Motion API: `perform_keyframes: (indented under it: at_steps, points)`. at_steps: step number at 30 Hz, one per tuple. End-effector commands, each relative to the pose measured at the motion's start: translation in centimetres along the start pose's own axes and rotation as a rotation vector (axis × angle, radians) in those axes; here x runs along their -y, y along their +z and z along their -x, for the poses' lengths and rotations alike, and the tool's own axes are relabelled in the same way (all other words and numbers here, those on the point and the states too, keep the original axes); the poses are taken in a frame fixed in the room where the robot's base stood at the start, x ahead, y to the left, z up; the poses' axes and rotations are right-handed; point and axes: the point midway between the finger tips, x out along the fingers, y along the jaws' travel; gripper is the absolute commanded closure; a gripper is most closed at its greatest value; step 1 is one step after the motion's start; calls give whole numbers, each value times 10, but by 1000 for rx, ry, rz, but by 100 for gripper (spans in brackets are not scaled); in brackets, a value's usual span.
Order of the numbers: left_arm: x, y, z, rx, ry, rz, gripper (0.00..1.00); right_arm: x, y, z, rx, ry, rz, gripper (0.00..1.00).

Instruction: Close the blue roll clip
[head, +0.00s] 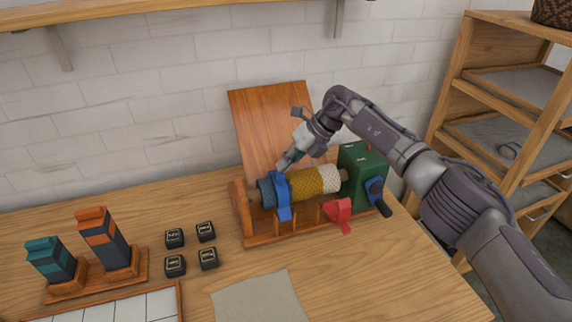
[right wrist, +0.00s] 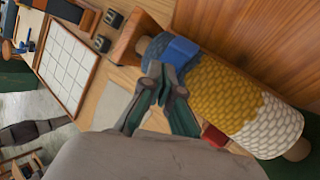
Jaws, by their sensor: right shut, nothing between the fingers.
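The blue roll clip (head: 282,200) lies over the dark blue left end of the yarn roll (head: 306,184), with its lower part reaching down the front. I cannot tell whether it is latched. My right gripper (head: 285,164) is shut and empty, its fingertips at the clip's upper edge. In the right wrist view, the shut fingertips (right wrist: 163,76) are close beside the blue clip (right wrist: 181,51) and partly cover it; contact is unclear. My left gripper is not in view.
A red clip (head: 340,213) hangs down in front of the roll's white end. Several small black blocks (head: 175,265) and a two-post wooden stand (head: 100,285) are at the left. A grey cloth (head: 260,299) lies in front.

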Motion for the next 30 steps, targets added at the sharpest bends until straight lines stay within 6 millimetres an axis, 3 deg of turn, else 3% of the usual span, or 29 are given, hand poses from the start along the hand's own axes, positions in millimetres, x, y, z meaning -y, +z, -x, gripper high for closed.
perform_keyframes:
  at_steps: [5, 11, 12, 14, 22, 24, 30]
  points:
    - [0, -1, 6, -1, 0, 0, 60, -2, 2, 9, 2, -1, 0, 100]
    - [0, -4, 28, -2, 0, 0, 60, -8, 7, 46, 1, -2, 2, 100]
    - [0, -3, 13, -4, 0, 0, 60, -3, 10, 47, 4, -2, 1, 100]
    - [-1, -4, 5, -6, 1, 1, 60, -1, 16, 60, 6, -3, 1, 100]
    - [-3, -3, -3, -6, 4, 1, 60, 2, 36, 106, 2, -1, 0, 100]
    - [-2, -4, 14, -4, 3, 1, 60, -1, 40, 115, 0, 1, -3, 100]
    - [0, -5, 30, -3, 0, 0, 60, 1, 45, 125, 0, 1, -1, 100]
